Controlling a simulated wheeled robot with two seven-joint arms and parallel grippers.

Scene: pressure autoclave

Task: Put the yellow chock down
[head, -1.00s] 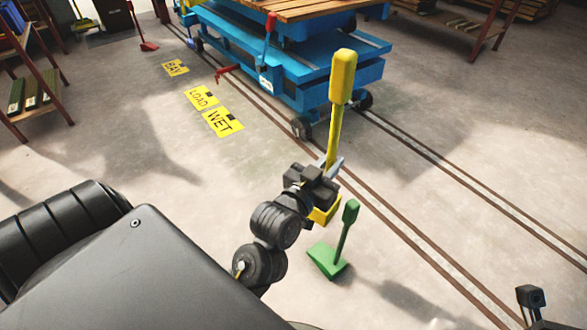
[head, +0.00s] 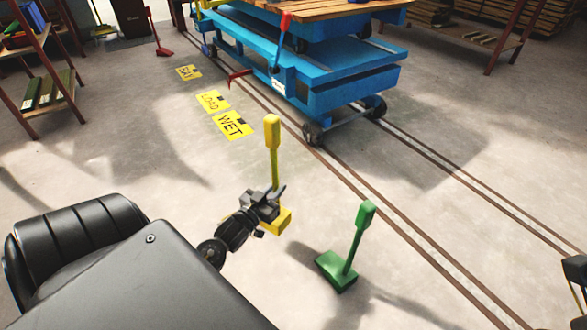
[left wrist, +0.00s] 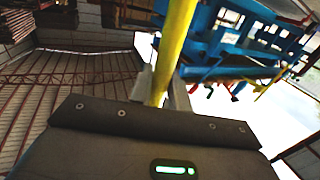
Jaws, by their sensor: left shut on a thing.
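The yellow chock (head: 273,134) has a long upright handle with a thick top and a block base (head: 277,221). My left gripper (head: 275,195) is shut on the handle, just above the base. The gripper partly hides the lower handle and base. I cannot tell whether the base touches the floor. In the left wrist view the yellow handle (left wrist: 174,50) rises between the fingers. A dark part at the right edge of the head view may be my right gripper; its jaws cannot be made out.
A green chock (head: 337,270) stands on the floor to the right. A blue wheeled lift cart (head: 340,90) stands behind on floor rails. Yellow floor signs (head: 233,125) lie to the left of the rails. Open floor surrounds the yellow chock.

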